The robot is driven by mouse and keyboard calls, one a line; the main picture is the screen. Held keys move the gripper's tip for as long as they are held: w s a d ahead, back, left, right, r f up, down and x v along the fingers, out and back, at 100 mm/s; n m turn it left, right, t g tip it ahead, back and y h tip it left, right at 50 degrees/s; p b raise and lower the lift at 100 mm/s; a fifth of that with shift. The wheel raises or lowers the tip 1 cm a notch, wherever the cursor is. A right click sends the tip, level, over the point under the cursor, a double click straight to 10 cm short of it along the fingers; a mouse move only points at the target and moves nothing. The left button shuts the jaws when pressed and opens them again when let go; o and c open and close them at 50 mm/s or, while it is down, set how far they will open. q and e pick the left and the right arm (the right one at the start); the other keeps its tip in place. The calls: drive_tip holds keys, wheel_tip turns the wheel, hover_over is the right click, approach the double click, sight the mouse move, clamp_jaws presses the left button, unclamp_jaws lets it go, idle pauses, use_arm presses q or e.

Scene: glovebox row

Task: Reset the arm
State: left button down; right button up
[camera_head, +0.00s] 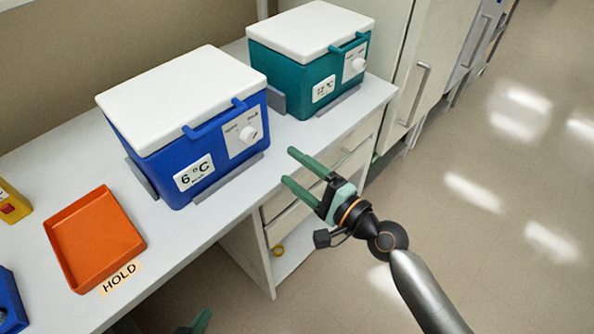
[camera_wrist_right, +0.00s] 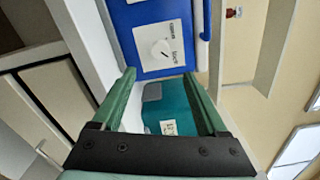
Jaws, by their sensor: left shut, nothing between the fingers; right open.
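My right gripper (camera_head: 289,167) is open and empty, with its green fingers apart. It is in the air in front of the bench, to the right of the blue cooler box (camera_head: 165,160). In the right wrist view the open fingers (camera_wrist_right: 159,75) have nothing between them, and the blue box (camera_wrist_right: 135,17) and the teal box (camera_wrist_right: 178,97) show beyond. Only a green tip of my left gripper (camera_head: 201,320) shows at the bottom edge of the head view, below the bench front. The rest of it is out of the picture.
A teal cooler box (camera_head: 290,80) with a white lid stands behind the blue one on the white bench (camera_head: 222,222). An orange tray (camera_head: 95,238) lies by a HOLD label (camera_head: 121,277). A yellow item (camera_head: 12,203) and a blue container (camera_head: 8,300) are at left. Floor at right is clear.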

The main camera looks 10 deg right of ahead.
drive_tip(key=shift+s+d+f, duration=0.1)
drive_tip(key=shift+s, duration=0.05)
idle(0.4)
drive_tip(key=s+d+f+n+g+h, duration=0.2)
drive_tip(key=s+d+f+n+h, duration=0.2)
drive_tip(key=s+f+n, duration=0.4)
drive_tip(key=s+d+f+n+g+h, duration=0.3)
drive_tip(key=s+f+n, duration=0.5)
drive_tip(key=f, duration=0.8)
drive_tip(key=shift+s+d+f+h, duration=0.2)
drive_tip(key=shift+s+d+h, duration=0.4)
drive_tip(key=shift+s+d, duration=0.45)
drive_tip(key=shift+w+d, duration=0.15)
